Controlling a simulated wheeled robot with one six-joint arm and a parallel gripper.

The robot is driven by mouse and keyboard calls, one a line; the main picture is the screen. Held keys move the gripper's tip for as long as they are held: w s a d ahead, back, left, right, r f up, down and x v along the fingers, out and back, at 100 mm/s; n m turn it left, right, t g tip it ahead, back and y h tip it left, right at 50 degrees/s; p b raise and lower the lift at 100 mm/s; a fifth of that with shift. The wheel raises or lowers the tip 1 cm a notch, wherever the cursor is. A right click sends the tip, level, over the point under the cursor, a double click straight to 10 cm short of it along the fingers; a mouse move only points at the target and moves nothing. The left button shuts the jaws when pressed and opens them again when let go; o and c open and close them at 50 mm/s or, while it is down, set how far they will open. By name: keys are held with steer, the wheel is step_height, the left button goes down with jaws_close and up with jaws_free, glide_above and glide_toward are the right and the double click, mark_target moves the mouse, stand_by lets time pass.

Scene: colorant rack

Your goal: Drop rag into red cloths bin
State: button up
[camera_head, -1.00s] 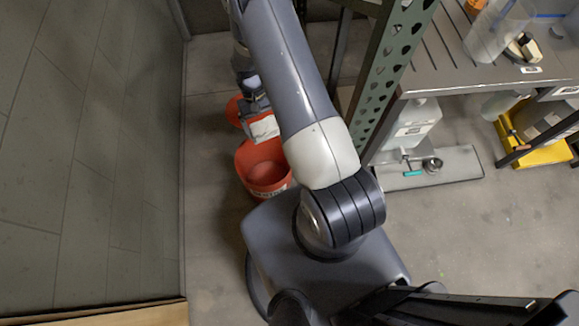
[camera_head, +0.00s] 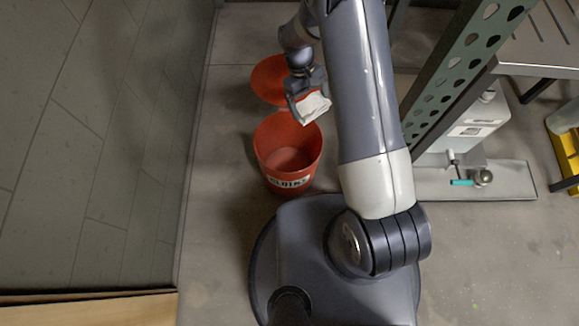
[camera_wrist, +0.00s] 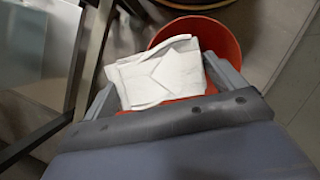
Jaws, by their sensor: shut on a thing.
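My gripper (camera_head: 306,97) is shut on a folded white rag (camera_head: 314,108). In the wrist view the rag (camera_wrist: 156,72) sits between the two fingers (camera_wrist: 160,85). The red bin (camera_head: 289,153) stands open on the floor with a white label on its front, and its inside looks empty where visible. In the head view my gripper and the rag appear at the bin's far right rim. In the wrist view the red bin (camera_wrist: 215,38) shows behind and to the right of the rag, partly hidden by it.
A round red lid or second red container (camera_head: 270,79) lies behind the bin. A green perforated rack post (camera_head: 462,75) stands at the right, with a white jug (camera_head: 476,125) and a grey platform (camera_head: 500,181) beside it. A grey wall panel (camera_head: 90,140) is at the left.

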steer(key=a+f+n+t+h+b, duration=0.1)
steer(key=a+f+n+b, duration=0.3)
steer(key=f+b, duration=0.9)
steer(key=a+b, duration=0.1)
steer(key=b, duration=0.1)
steer(key=shift+w+a+b, duration=0.25)
steer(key=shift+a+b, duration=0.1)
steer(key=o, duration=0.8)
steer(key=shift+c, duration=0.2)
steer(key=p+v, duration=0.4)
steer(key=v, duration=0.6)
steer(key=shift+a+r, duration=0.25)
steer(key=shift+r, duration=0.1)
